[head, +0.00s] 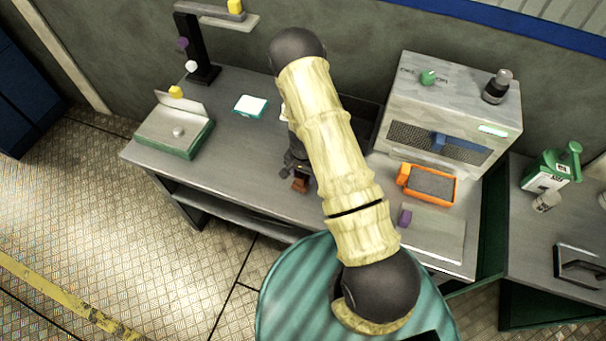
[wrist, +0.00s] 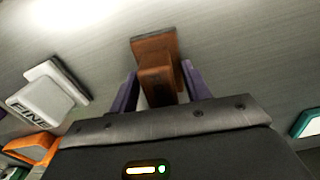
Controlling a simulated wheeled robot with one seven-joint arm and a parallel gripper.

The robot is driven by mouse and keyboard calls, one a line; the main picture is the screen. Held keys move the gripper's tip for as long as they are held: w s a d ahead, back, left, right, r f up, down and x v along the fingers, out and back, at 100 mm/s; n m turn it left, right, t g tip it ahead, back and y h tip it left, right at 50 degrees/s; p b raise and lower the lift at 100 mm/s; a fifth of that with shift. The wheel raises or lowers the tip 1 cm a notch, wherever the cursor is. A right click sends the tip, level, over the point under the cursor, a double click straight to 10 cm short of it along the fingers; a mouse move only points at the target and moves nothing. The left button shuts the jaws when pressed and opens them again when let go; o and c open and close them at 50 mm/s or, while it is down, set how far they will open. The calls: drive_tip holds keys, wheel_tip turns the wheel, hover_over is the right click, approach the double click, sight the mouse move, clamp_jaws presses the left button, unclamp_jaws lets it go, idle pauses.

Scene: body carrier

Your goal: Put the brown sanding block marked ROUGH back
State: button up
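A brown block with a raised grip (wrist: 157,50) lies on the bench right ahead of my gripper in the wrist view. It also shows in the head view (head: 300,184), small and partly hidden by my gripper. No ROUGH marking is readable on it. My gripper (wrist: 160,82) has its two purple fingers on either side of the block's grip, with narrow gaps seeming to show beside it. In the head view my gripper (head: 296,166) is low over the bench, mostly hidden by my arm.
A pale block marked FINE (wrist: 42,108) lies to the left in the wrist view. An orange-rimmed tray (head: 431,202) and a purple piece (head: 404,218) are at the right, before a grey machine (head: 440,82). A green-based box (head: 178,150) stands left. The bench's front left (head: 235,180) is clear.

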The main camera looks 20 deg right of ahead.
idle(0.4)
wheel_tip(320, 180, up, 17)
drive_tip(key=b, duration=0.4)
drive_tip(key=shift+a+r, duration=0.15)
drive_tip(key=shift+r, duration=0.05)
idle(0.5)
drive_tip(key=s+r+n+t, duration=0.2)
drive_tip(key=s+r+n, duration=0.6)
drive_tip(key=s+r, duration=0.3)
drive_tip(key=s, duration=0.3)
drive_tip(key=shift+s+r+t, duration=0.15)
drive_tip(key=shift+r+t, duration=0.15)
